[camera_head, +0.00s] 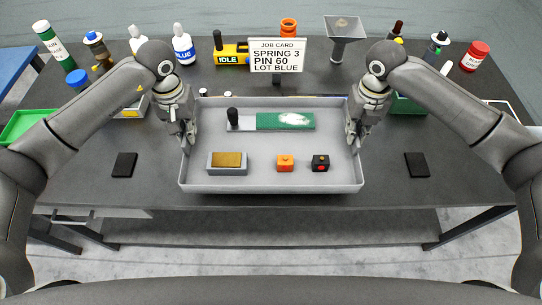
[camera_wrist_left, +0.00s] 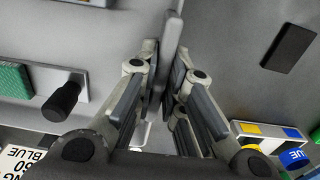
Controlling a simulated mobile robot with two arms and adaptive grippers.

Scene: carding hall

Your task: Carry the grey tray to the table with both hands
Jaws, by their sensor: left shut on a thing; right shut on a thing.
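The grey tray (camera_head: 270,187) is at the front middle of the dark table (camera_head: 90,185) in the head view, its front wall near the table's front edge. Whether it rests on the top or hangs just above it, I cannot tell. My left gripper (camera_head: 190,140) is shut on the tray's left wall, also seen in the left wrist view (camera_wrist_left: 172,70). My right gripper (camera_head: 352,138) is shut on its right wall.
A job card (camera_head: 277,55) stands behind the tray. Bottles, a yellow IDLE box (camera_head: 232,54) and a grey funnel (camera_head: 343,35) line the back. Dark pads lie left (camera_head: 124,165) and right (camera_head: 417,165) of the tray. A green bin (camera_head: 28,126) is far left.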

